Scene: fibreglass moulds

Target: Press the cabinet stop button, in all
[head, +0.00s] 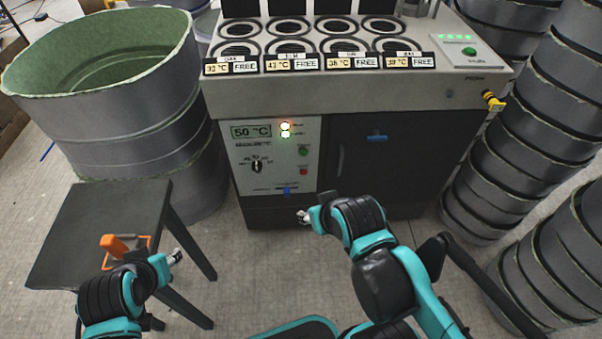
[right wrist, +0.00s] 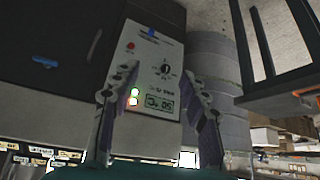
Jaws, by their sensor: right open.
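The cabinet (head: 385,160) stands in front of me with a white control panel (head: 270,155) on its left part. The red stop button (head: 303,171) is at the panel's right side, below a green button (head: 303,150). In the right wrist view the picture is upside down, and the red button (right wrist: 130,46) shows beyond the fingers. My right gripper (head: 303,216) is in front of the cabinet, below the panel in the picture and apart from the button. In its wrist view the right gripper (right wrist: 160,80) is open and empty. My left gripper (head: 175,257) is beside the small table; its fingers are too small to read.
A dark small table (head: 95,215) at the left holds an orange-handled tool (head: 115,245). A large grey mould (head: 120,110) stands left of the cabinet. Stacked moulds (head: 500,170) stand on the right. The panel also has a dial (head: 257,166) and a 50 °C display (head: 251,131).

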